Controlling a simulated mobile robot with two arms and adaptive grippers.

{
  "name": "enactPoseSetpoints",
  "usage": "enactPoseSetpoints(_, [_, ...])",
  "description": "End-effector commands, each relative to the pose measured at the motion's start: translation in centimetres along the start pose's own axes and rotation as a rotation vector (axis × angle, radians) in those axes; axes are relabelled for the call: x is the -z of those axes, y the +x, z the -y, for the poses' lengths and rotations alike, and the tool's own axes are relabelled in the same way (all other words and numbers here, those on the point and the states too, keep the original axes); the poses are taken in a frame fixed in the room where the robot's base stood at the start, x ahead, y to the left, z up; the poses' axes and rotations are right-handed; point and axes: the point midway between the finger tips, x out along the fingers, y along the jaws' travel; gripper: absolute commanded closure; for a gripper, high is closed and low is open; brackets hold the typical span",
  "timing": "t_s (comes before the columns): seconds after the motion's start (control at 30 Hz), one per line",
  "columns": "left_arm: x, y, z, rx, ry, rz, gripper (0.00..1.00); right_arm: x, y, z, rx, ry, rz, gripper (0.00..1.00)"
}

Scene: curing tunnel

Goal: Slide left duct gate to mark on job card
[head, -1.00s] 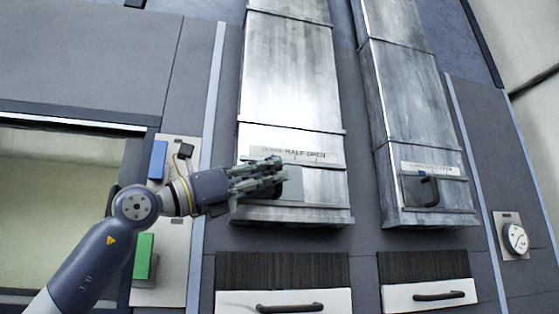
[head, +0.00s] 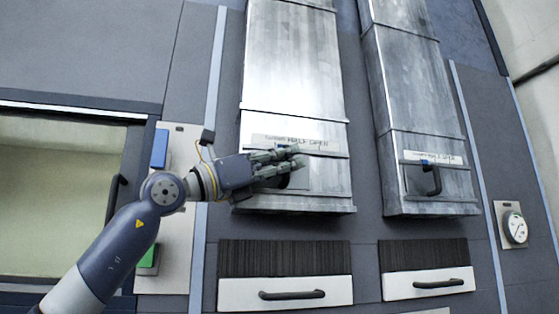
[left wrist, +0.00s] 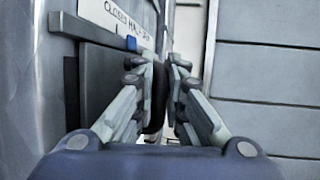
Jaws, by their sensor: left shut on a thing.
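The left duct (head: 292,75) is a tall metal duct with a white scale strip (head: 318,147) lettered with "HALF OPEN" near its lower end. My left gripper (head: 296,162) is in front of the left duct gate, just below the strip, and covers much of it. In the left wrist view its fingers (left wrist: 167,85) are shut around the gate's dark handle (left wrist: 158,100). A blue pointer (left wrist: 131,43) sits at the scale strip (left wrist: 112,16), near the start of the word after "CLOSED". My right gripper is not in view. I cannot make out a job card.
The right duct (head: 412,95) has its own gate handle (head: 432,180) and scale strip. Two drawers (head: 240,294) (head: 395,285) with dark handles lie below. A panel with a blue block (head: 160,149) and a green block (head: 148,256) is at left; a dial (head: 515,228) is at right.

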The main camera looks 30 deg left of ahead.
Motion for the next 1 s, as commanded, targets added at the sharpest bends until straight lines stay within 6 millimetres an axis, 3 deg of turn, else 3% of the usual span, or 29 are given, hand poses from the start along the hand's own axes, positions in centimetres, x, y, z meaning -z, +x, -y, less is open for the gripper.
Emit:
enactPoseSetpoints(0.2, [1.8,4.6,1.1,0.003,-0.002,0.004,1.00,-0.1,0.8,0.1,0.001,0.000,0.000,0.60])
enactPoseSetpoints(0.4, [2.8,7.4,1.6,0.001,-0.001,0.007,1.00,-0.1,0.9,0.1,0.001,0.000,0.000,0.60])
enactPoseSetpoints(0.8, [2.9,7.9,1.7,-0.001,0.000,0.010,1.00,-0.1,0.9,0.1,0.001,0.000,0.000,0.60])
enactPoseSetpoints(0.83, [2.9,7.9,1.7,-0.001,0.000,0.011,0.84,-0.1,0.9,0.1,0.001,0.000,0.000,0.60])
enactPoseSetpoints(0.87, [2.9,7.9,1.7,-0.001,0.000,0.011,0.80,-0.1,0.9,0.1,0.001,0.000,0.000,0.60])
enactPoseSetpoints(1.0, [3.0,7.9,1.7,-0.001,0.000,0.008,0.80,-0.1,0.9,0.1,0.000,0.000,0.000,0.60])
